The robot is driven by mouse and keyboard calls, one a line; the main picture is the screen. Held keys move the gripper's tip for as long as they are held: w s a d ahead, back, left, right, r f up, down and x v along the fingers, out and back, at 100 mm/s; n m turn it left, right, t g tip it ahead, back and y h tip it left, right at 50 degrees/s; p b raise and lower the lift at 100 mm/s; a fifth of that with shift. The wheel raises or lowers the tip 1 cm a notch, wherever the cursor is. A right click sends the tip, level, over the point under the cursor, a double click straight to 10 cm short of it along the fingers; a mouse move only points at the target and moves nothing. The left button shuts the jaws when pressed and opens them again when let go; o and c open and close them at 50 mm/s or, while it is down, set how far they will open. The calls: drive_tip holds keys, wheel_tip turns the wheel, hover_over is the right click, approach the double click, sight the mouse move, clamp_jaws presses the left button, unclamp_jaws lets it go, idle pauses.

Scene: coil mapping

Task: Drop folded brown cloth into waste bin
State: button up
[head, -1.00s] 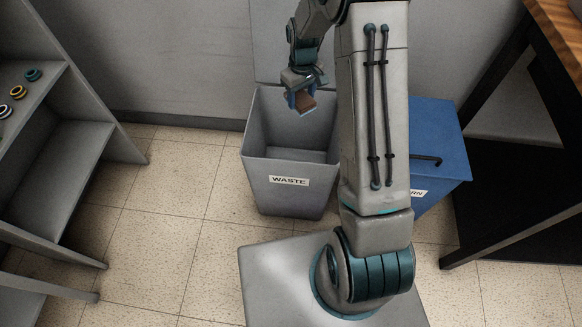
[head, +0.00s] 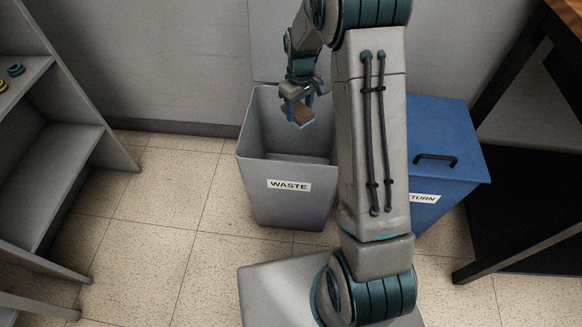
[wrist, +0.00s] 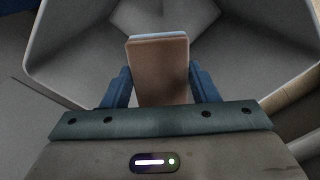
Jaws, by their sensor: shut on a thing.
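The folded brown cloth (head: 298,112) is held between the blue fingers of my gripper (head: 299,108). In the wrist view the cloth (wrist: 160,72) is a flat brown block with a pale blue layer at its far edge, and my gripper (wrist: 160,85) is shut on its sides. The grey waste bin (head: 288,204), labelled WASTE, stands open with its lid raised against the wall. The cloth is over the bin's opening in the head view. In the wrist view the bin's inner walls (wrist: 80,60) surround the cloth, with the bin floor beyond it.
A blue bin (head: 440,150) with a closed, black-handled lid and a partly hidden label ending in TURN stands to the right. A grey shelf (head: 70,150) with small rings is at the left. A dark table (head: 530,200) is at the right. The tiled floor left of the bin is clear.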

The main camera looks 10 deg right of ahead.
drive_tip(key=shift+f, duration=0.45)
drive_tip(key=o, duration=1)
drive_tip(key=shift+o, duration=0.2)
drive_tip(key=shift+r, duration=0.1)
wheel_tip(320, 180, up, 14)
drive_tip(key=p, duration=0.4)
drive_tip(key=shift+p, duration=0.35)
